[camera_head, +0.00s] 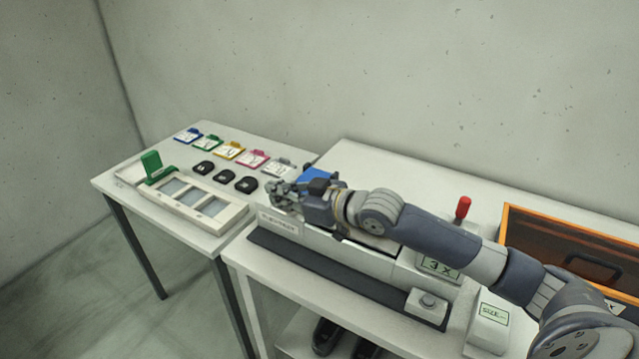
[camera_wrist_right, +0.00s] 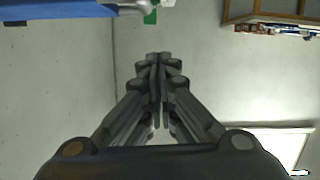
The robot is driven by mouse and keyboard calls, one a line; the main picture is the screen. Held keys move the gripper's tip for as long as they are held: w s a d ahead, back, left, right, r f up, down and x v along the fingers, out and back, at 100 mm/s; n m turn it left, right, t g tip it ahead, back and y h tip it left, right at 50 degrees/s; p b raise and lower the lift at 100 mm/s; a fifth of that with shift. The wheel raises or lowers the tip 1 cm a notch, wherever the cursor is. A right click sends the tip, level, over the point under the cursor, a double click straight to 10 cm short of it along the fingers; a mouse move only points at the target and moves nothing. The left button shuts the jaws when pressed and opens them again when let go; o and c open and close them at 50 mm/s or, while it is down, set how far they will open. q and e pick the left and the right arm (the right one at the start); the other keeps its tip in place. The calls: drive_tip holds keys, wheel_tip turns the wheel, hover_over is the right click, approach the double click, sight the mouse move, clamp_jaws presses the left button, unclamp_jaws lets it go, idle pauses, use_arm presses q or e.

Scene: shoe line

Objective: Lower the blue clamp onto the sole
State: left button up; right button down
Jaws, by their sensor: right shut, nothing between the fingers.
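The blue clamp (camera_head: 318,174) shows in the head view as a blue block on the grey-white machine (camera_head: 370,258), just behind my right gripper. My right gripper (camera_head: 278,194) is at the left end of the machine, shut and empty. In the right wrist view the gripper's fingers (camera_wrist_right: 158,75) are together with nothing between them. A blue part (camera_wrist_right: 60,10), which looks like the clamp, runs along the top left of that view, apart from the fingertips. The sole is hidden or cannot be made out behind my right arm. My left gripper is not in view.
A red-knobbed lever (camera_head: 463,208) stands at the machine's right. An orange-edged box (camera_head: 575,238) is farther right. The left table holds colored tags (camera_head: 229,151), black pieces (camera_head: 224,177), a tray (camera_head: 232,215) and a green part (camera_head: 152,161). A "SIZE" box (camera_head: 489,322) sits near the front.

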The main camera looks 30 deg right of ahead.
drive_tip(key=b+v, duration=0.2)
drive_tip(key=v, duration=0.7)
drive_tip(key=shift+s+d+b, duration=0.15)
drive_tip(key=shift+s+b, duration=0.15)
drive_tip(key=shift+s, duration=0.1)
drive_tip(key=shift+r, duration=0.1)
